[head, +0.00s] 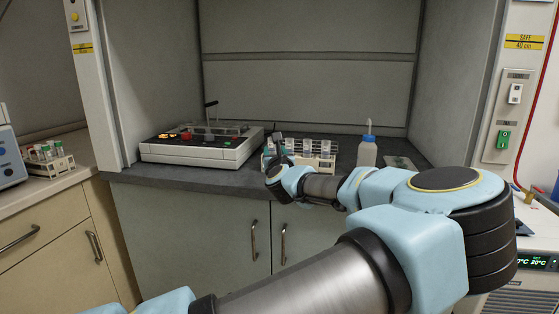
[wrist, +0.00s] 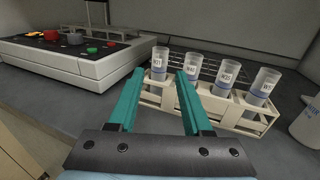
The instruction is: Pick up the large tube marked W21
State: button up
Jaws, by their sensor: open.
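A white rack (wrist: 237,119) holds several large clear tubes with white labels and blue bands. The leftmost tube (wrist: 159,62) has a small label that appears to read W21. In the wrist view it shows between the tips of my gripper (wrist: 159,76). My gripper is open, its two teal fingers apart; I cannot tell whether the tips reach the tube. In the head view the rack (head: 324,164) stands on the dark bench, and my gripper (head: 276,146) is at its left end, partly hiding it.
A white instrument (head: 198,149) with coloured knobs stands left of the rack. A wash bottle (head: 367,152) stands to its right. Another rack with tubes (head: 48,164) is on the left counter. Bare dark bench (wrist: 115,98) shows between the instrument and the rack.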

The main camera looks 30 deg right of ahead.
jog(key=p+x, duration=0.3)
jog(key=x, duration=0.6)
jog(key=shift+w+d+r, duration=0.1)
jog(key=shift+w, duration=0.1)
jog(key=shift+w+d, duration=0.25)
jog(key=shift+w, duration=0.3)
jog(key=shift+c, duration=0.3)
grip_shut()
dwell(0.4)
